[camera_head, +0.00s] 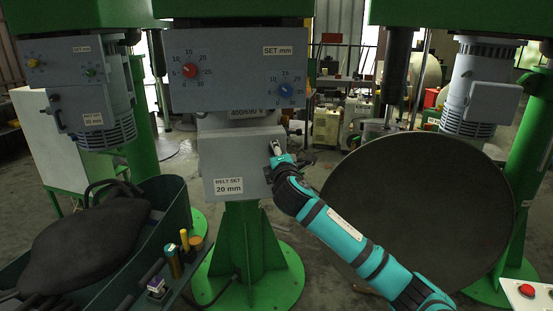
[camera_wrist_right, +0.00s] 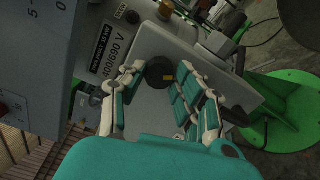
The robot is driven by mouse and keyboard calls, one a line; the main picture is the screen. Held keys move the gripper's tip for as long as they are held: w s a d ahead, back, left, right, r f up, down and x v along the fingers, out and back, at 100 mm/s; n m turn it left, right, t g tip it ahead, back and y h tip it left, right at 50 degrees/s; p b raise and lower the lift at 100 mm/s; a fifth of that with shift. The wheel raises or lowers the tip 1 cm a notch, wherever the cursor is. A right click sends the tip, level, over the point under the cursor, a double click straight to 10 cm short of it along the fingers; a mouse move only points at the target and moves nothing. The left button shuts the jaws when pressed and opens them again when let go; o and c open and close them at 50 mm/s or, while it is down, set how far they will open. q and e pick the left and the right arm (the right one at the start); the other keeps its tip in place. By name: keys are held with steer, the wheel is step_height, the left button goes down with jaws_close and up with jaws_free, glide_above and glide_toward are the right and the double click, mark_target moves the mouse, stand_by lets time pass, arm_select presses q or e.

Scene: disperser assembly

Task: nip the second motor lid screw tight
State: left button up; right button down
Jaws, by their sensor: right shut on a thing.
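The grey motor lid (camera_head: 225,155) is the box front with the "BELT SET 20 mm" label, below the panel with the red and blue dials. My right gripper (camera_head: 277,150) reaches its upper right part from the right. In the right wrist view, a dark round screw head (camera_wrist_right: 158,73) with a small yellow mark sits on the grey lid (camera_wrist_right: 160,40). The teal and white fingers of my right gripper (camera_wrist_right: 163,84) are closed around it from both sides. Where the fingertips touch is partly hidden. My left gripper is not in view.
A dark green bin (camera_head: 178,212) with a black bag (camera_head: 85,245) stands at lower left, beside several small tools. A large dark disc (camera_head: 415,210) stands right of my arm. Green columns flank the lid, and a red button (camera_head: 526,290) is at lower right.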

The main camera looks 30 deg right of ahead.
steer(key=shift+a+f+m+b, duration=0.1)
steer(key=shift+m+b, duration=1.1)
steer(key=shift+m, duration=3)
steer(key=shift+f+m+b, duration=0.1)
steer(key=shift+m+b, duration=1.05)
steer(key=shift+m, duration=3.35)
steer(key=c, duration=1)
jaws_free()
steer(key=shift+o, duration=0.2)
steer(key=v, duration=1.2)
